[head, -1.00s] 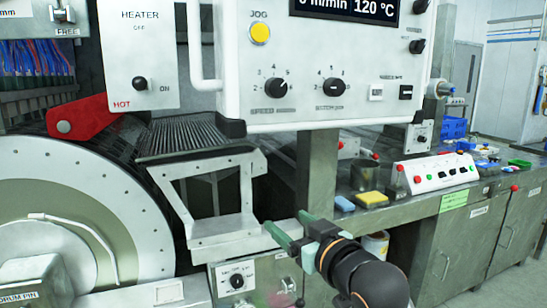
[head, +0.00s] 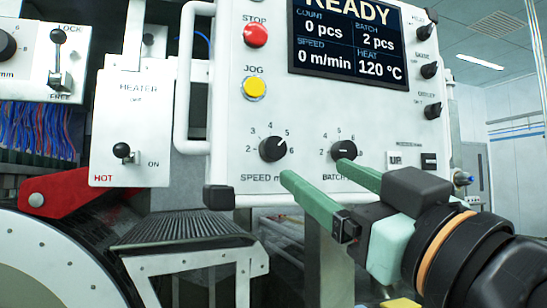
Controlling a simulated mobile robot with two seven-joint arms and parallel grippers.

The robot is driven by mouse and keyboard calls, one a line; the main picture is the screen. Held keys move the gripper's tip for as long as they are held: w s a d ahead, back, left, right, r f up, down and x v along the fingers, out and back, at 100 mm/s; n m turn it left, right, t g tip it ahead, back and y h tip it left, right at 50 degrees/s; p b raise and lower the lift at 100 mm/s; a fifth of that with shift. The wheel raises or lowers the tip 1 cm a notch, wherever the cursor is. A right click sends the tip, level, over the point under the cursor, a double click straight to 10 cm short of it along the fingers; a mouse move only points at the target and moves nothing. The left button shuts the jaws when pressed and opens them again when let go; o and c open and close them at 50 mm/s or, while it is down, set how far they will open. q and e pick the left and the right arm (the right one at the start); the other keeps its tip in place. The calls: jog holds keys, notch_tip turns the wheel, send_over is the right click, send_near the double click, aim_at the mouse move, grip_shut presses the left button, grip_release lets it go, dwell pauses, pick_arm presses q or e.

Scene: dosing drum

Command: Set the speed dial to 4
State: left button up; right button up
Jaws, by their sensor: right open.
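The speed dial (head: 272,149) is a round black knob on the white control panel (head: 225,110), with numbers around it and 4 near the top. Its pale pointer mark seems to lean right, toward the higher numbers, but it is too small to read surely. My right gripper (head: 312,170) has two green fingers, spread apart and empty. Its left fingertip is just below and right of the speed dial in the picture; its right fingertip is just below the batch dial (head: 344,150). I cannot tell whether either touches the panel. My left gripper is not in view.
The display (head: 350,45) reads READY, speed 0 m/min, batch 2 pcs. The red stop button (head: 255,35) and yellow jog button (head: 254,88) sit above the speed dial. The heater box (head: 133,120) is left; several small black switches line the panel's right side.

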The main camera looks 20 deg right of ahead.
aim_at(277, 148)
jog(key=x, duration=1.1)
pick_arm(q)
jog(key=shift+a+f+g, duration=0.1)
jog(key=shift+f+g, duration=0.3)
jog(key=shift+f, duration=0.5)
pick_arm(e)
jog(key=shift+c, duration=0.2)
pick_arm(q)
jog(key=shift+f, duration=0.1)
pick_arm(e)
grip_shut()
